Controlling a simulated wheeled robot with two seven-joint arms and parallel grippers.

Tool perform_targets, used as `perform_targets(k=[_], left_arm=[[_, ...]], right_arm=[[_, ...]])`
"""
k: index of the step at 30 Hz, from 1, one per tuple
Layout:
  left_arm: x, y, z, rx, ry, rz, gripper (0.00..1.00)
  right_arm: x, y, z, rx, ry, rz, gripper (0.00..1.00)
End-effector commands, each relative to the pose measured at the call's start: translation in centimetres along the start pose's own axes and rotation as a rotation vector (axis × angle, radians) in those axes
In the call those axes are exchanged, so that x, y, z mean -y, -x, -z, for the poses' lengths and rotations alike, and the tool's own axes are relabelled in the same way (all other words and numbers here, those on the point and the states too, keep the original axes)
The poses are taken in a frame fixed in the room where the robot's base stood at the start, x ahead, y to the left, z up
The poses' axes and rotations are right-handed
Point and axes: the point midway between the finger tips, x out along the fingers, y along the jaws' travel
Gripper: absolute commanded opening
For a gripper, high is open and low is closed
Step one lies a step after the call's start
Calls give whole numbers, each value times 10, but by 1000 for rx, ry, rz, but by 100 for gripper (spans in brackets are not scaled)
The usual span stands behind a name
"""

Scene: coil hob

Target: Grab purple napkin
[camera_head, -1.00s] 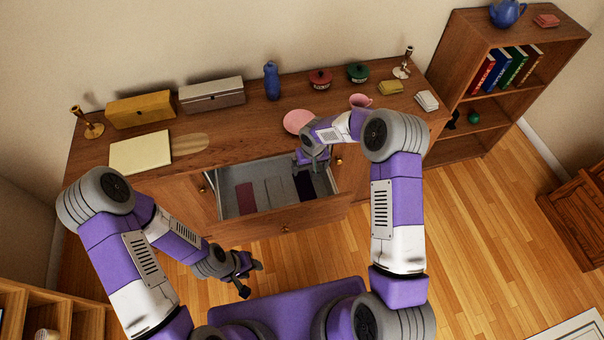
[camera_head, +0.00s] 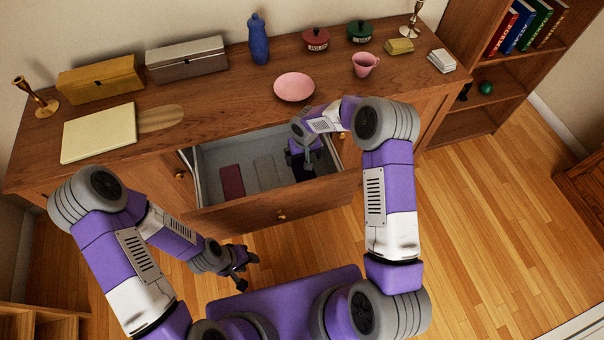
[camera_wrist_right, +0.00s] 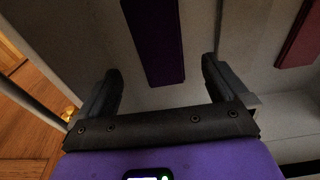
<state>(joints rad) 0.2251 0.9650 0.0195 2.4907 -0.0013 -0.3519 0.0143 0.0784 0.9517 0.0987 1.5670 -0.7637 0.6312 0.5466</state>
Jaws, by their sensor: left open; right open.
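The purple napkin (camera_wrist_right: 155,38) lies flat in the open drawer (camera_head: 213,157). In the right wrist view it is a dark purple strip, in front of and between the fingers. My right gripper (camera_wrist_right: 160,82) is open and empty, its fingers apart on either side of the napkin's near end and not closed on it. In the head view my right gripper (camera_head: 302,162) reaches into the right part of the drawer and mostly hides the napkin. My left gripper (camera_head: 240,272) is open and empty in front of the cabinet, well away from the drawer.
A maroon napkin (camera_head: 231,182) and a grey napkin (camera_head: 265,170) lie left of my right gripper in the drawer. The drawer's front panel (camera_head: 240,212) and side walls enclose the space. A pink plate (camera_head: 294,87) and pink cup (camera_head: 365,64) stand on the cabinet top above.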

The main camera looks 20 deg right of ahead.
Motion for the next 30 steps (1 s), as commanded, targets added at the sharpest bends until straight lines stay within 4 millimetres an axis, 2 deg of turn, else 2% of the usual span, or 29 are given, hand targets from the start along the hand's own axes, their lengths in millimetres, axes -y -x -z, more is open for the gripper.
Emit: perform_targets(k=[11, 18, 22, 28, 30], left_arm=[[5, -15, 1, -1, -1, 0, 43], [10, -27, 2, -1, -1, 0, 43], [11, -29, 2, -1, 0, 0, 43], [10, -28, 2, -1, 0, 0, 43], [10, -28, 2, -1, -1, 0, 43]], right_arm=[[0, -39, 1, 1, -1, 2, 100], [-1, -74, 6, 1, -1, 1, 100], [-1, -80, 6, 0, 0, 1, 100], [-1, -80, 6, -1, 0, 0, 100], [-1, -80, 6, -1, 0, 0, 91]])
